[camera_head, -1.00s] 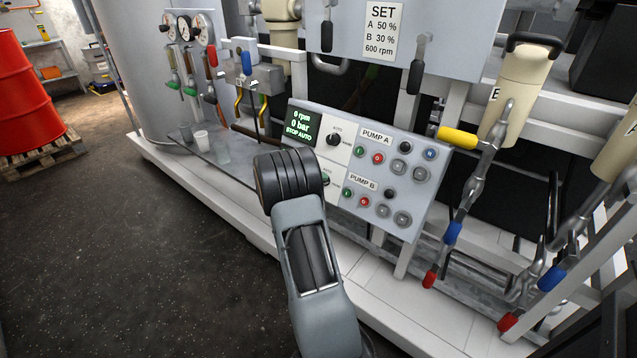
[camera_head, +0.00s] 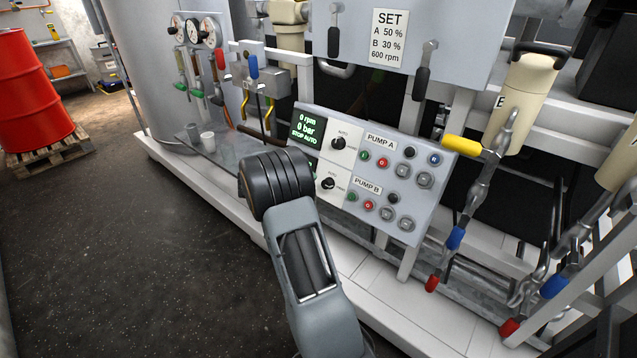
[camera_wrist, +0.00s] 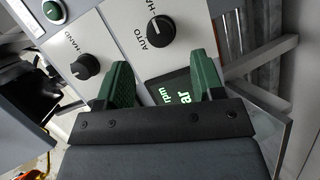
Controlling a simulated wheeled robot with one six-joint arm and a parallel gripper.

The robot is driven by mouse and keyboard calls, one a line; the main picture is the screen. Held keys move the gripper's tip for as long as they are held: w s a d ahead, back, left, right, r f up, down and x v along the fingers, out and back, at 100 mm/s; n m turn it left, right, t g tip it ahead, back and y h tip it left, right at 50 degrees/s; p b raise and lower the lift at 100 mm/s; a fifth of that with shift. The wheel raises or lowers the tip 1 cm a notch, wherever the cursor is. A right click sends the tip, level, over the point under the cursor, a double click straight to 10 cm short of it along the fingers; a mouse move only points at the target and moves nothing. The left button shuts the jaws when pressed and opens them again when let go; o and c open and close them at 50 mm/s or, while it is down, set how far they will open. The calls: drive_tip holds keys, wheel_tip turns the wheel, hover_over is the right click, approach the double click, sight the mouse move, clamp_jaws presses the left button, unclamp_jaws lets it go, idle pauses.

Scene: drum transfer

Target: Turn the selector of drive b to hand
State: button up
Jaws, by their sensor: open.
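The grey control panel (camera_head: 432,190) carries two black selector knobs with AUTO and HAND marks. The lower knob (camera_head: 328,184), beside the PUMP B buttons, appears to be the drive b selector. In the wrist view it seems to be the right-hand knob (camera_wrist: 160,31); the other knob (camera_wrist: 85,67) is at left. The drive b pointer's setting is too small to tell surely. My gripper (camera_wrist: 163,78) is open, its green fingers apart with nothing between them. A dark display partly shows between and behind them. Both knobs are beyond the fingertips, apparently untouched. In the head view my arm hides the gripper.
The upper selector (camera_head: 337,143) sits by PUMP A. Its display (camera_head: 308,127) reads 0 rpm, 0 bar, STOP AUTO. Round push buttons lie right of the selectors. A yellow-handled valve (camera_head: 461,145) stands right of the panel.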

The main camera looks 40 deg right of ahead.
drive_tip(key=p+v, duration=0.1)
drive_tip(key=v, duration=0.6)
drive_tip(key=shift+r, duration=0.15)
idle(0.3)
